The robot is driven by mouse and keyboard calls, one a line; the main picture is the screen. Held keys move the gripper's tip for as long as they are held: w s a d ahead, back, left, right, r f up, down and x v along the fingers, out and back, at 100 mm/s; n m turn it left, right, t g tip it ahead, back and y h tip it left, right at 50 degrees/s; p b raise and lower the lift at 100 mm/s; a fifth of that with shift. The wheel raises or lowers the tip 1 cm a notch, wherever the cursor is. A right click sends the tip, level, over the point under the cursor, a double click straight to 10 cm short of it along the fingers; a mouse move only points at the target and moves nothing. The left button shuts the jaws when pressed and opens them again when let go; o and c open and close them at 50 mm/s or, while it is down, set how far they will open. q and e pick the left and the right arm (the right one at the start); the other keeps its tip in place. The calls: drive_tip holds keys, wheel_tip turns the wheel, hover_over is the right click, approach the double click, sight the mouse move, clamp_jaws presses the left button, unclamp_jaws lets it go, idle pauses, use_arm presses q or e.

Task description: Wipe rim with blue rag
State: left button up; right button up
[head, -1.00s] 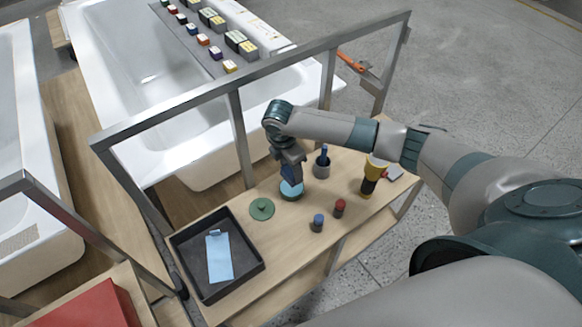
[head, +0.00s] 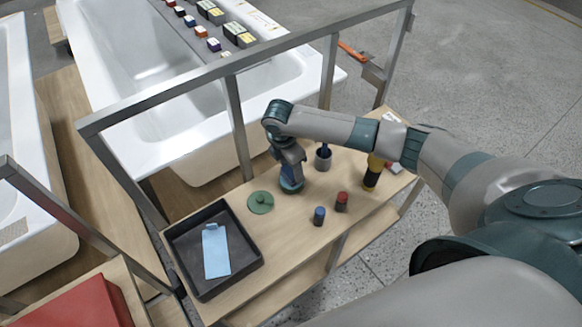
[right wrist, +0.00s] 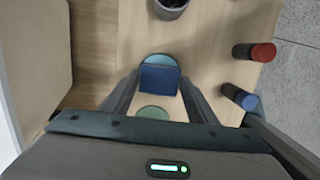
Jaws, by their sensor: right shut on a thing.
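My right gripper (head: 291,176) is low over the work table, shut on a dark blue block-like piece. In the right wrist view this blue piece (right wrist: 160,79) sits between the fingers, over a round light blue disc (right wrist: 158,60). The disc also shows below the gripper in the head view (head: 291,187). I cannot tell whether piece and disc are joined. A flat, light blue rag-like cloth (head: 215,251) lies in a black tray (head: 180,277), apart from the gripper. The white bathtub (head: 72,22) with its rim stands behind the metal frame. My left gripper is not in view.
A metal frame rail (head: 180,97) runs between table and tub. A green knobbed disc (head: 260,203), a dark cup (head: 323,160), a blue-topped cylinder (head: 319,216), a red-topped cylinder (head: 342,201) and a yellow-black bottle (head: 372,173) stand nearby. Blocks sit across the tub.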

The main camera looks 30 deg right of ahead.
sight(289, 176)
drive_tip(key=shift+f, duration=0.5)
idle(1.0)
drive_tip(key=shift+s+f, duration=0.1)
idle(2.6)
drive_tip(key=shift+p, duration=0.3)
wheel_tip(289, 176, up, 7)
drive_tip(key=p, duration=0.7)
drive_tip(key=shift+p, duration=0.35)
drive_tip(key=shift+a, duration=0.1)
idle(0.4)
drive_tip(key=shift+s+a+m+b, duration=0.65)
drive_tip(key=shift+m+b, duration=0.1)
drive_tip(key=shift+m, duration=0.35)
drive_tip(key=s+a+r+m+g+y+b, duration=0.1)
drive_tip(key=s+a+m+b, duration=0.2)
drive_tip(key=s+m, duration=0.4)
drive_tip(key=s+a+r+m+g+b, duration=0.1)
drive_tip(key=s+a+r+m+b, duration=0.1)
drive_tip(key=s+m+b, duration=0.3)
drive_tip(key=s+a+m, duration=0.1)
drive_tip(key=s+m, duration=0.2)
drive_tip(key=m, duration=0.2)
drive_tip(key=shift+s+r+y, duration=0.15)
drive_tip(key=shift+r+y, duration=0.05)
drive_tip(key=shift+y, duration=0.2)
